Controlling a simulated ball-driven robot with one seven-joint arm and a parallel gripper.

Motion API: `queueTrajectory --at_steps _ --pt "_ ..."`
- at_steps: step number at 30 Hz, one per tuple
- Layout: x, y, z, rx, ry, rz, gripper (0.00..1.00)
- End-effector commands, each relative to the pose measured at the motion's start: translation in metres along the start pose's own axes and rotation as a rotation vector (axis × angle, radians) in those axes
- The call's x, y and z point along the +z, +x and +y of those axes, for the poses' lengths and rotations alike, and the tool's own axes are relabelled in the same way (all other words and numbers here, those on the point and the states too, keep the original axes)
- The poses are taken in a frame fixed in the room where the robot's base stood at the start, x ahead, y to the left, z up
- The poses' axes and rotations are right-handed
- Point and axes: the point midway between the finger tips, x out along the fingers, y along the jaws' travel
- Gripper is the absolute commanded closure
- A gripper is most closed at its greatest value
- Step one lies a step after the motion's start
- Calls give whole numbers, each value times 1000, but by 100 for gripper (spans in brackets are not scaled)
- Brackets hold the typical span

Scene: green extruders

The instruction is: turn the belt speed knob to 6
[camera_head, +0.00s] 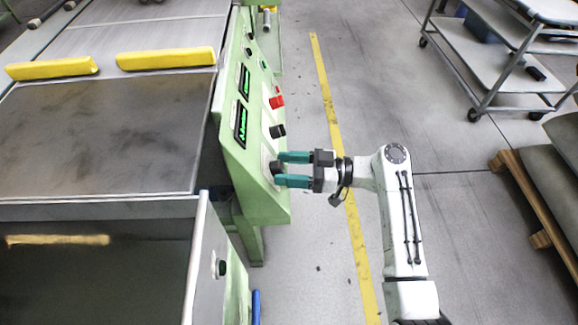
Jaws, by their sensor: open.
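A green control panel (237,165) runs along the side of the machine, with several knobs and two dark displays with green digits. A black knob (276,168) near the panel's lower end sits between the fingertips of my gripper (282,169). My gripper has teal fingers, spread apart, one on each side of that knob. I cannot tell whether they touch it. Another black knob (277,131) and a red knob (276,101) sit farther up the panel. The knob labels and pointer marks are too small to read, so I cannot tell which is the belt speed knob.
Yellow bars (166,58) lie across the machine's dark belt (110,140). A grey wheeled cart (500,62) stands at the upper right. A wooden pallet (533,200) with grey sacks is at the right edge.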

Motion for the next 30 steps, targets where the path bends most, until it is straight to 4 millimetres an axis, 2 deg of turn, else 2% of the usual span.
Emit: queueTrajectory --at_steps 2,19,30 --pt "0 0 0 0 0 0 36" --pt "0 0 0 1 0 0 91" --pt "-2 0 -1 25 58 -3 92"
